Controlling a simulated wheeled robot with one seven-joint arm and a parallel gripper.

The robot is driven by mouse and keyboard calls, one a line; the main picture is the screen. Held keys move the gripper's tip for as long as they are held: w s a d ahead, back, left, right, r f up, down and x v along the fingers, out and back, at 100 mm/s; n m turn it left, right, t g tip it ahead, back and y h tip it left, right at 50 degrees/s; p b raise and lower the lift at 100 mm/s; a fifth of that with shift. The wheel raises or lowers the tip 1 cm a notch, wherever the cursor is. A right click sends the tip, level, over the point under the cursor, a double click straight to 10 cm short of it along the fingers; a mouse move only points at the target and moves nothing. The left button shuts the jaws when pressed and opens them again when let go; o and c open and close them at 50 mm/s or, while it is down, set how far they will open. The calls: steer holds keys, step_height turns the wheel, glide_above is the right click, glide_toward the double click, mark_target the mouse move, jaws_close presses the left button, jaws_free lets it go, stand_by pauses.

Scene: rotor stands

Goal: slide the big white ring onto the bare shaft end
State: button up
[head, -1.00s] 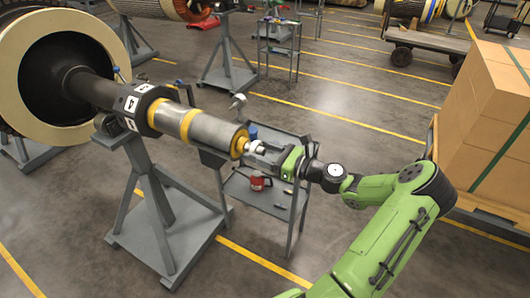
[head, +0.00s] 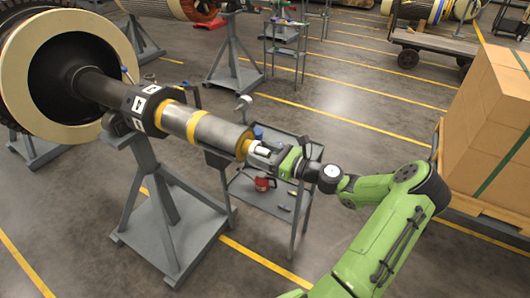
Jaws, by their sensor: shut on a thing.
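My gripper (head: 260,156) is right at this end, reaching in from the right.
A grey stand (head: 165,212) carries the shaft under its black collar. A grey tool cart (head: 265,200) with a red mug (head: 263,183) stands below and behind my gripper. Stacked cartons (head: 483,120) are at the right. The floor at the front left is open.

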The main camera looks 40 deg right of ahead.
steer(key=o, duration=1.3)
steer(key=p+v, duration=0.3)
steer(key=v, duration=0.6)
steer(key=shift+p, duration=0.4)
